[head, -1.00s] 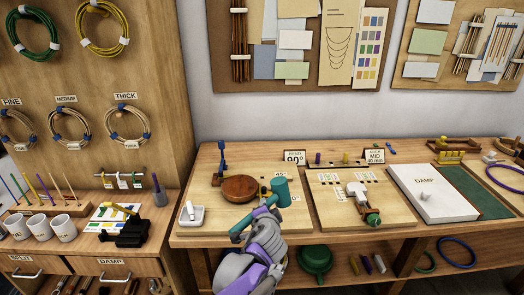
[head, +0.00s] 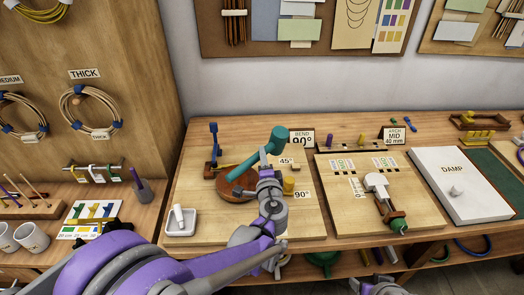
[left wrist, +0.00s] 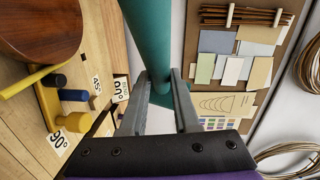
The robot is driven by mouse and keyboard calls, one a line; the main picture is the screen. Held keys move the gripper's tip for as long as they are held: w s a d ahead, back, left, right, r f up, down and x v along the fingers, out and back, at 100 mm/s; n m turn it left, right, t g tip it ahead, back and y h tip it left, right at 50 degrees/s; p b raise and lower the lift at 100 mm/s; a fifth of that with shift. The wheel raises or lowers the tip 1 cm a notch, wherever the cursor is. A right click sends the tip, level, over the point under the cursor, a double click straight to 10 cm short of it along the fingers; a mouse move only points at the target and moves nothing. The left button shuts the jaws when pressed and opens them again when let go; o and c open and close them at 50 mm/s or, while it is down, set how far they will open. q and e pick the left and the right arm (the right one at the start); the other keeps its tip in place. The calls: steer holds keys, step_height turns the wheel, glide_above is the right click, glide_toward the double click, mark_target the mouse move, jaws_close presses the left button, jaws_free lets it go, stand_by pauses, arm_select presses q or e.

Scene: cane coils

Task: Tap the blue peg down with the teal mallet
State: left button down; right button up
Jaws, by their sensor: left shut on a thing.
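My left gripper (head: 265,160) is shut on the teal mallet (head: 256,158) and holds it above the bending board. In the left wrist view, the teal handle (left wrist: 152,45) runs between the two fingers (left wrist: 162,105). The blue peg (left wrist: 74,95) shows there at the left, apart from the gripper, beside a dark peg (left wrist: 55,80) and a yellow peg (left wrist: 76,122). In the head view my left arm seems to hide the blue peg. Part of my right gripper (head: 378,286) shows at the bottom edge.

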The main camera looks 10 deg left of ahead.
arm_select(q)
step_height(320, 180, down, 7)
steer(key=b, duration=0.2)
steer(key=shift+s+b, duration=0.15)
steer(key=shift+b, duration=0.2)
arm_select(e)
steer(key=s+f, duration=0.1)
steer(key=f, duration=0.2)
steer(key=s+f, duration=0.1)
steer(key=shift+s+f, duration=0.25)
steer(key=shift+s, duration=0.1)
